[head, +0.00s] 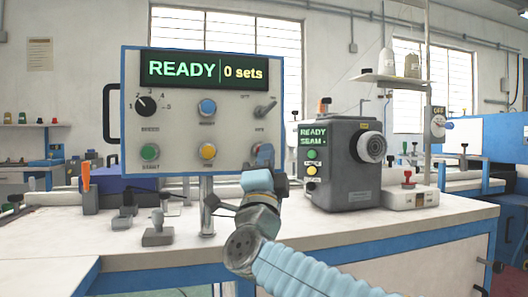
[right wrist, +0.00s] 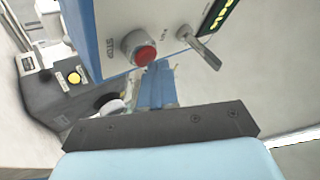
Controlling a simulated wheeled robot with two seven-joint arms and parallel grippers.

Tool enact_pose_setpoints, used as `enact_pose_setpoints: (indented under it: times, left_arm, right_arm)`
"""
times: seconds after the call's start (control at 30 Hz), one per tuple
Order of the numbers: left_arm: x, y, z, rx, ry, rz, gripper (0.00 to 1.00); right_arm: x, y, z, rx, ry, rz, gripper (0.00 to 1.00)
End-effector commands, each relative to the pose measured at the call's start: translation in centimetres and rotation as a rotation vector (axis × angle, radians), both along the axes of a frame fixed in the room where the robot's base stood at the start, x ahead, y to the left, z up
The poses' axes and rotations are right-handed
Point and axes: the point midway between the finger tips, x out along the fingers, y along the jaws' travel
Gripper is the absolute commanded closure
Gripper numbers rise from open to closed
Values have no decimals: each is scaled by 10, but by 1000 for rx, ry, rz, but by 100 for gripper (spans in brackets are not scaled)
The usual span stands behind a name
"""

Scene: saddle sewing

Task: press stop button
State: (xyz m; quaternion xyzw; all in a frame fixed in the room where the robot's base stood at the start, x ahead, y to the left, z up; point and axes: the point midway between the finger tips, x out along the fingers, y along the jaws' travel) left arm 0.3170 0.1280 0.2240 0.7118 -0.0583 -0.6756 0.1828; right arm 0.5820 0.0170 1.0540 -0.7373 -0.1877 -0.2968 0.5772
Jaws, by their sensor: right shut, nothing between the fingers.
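The control panel (head: 203,112) stands upright on a post, its display reading READY and 0 sets. The red stop button shows in the right wrist view (right wrist: 145,56), beside the label STOP and set in a grey collar. In the head view it sits at the panel's lower right, partly hidden behind my right gripper (head: 276,177). My right gripper is shut and empty, just in front of and below the button. In the right wrist view a gap shows between its dark edge and the button. My left gripper is not in view.
A toggle switch (right wrist: 200,47) sits close to the stop button. A yellow button (head: 208,151) and a green start button (head: 149,152) share the panel's lower row. A grey machine (head: 340,165) stands right of the panel on the white table (head: 440,228).

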Motion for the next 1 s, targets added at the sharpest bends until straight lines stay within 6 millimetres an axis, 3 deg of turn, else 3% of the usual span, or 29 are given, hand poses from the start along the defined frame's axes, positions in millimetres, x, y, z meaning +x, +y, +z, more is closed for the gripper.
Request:
enact_pose_setpoints:
  times: [0.37,0.7,1.0]
  left_arm:
    - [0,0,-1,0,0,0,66]
    - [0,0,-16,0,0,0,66]
    - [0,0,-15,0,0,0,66]
  right_arm:
    - [0,0,-1,0,1,1,100]
    - [-14,-5,-3,0,1,1,100]
    - [-17,-5,-1,0,1,1,100]
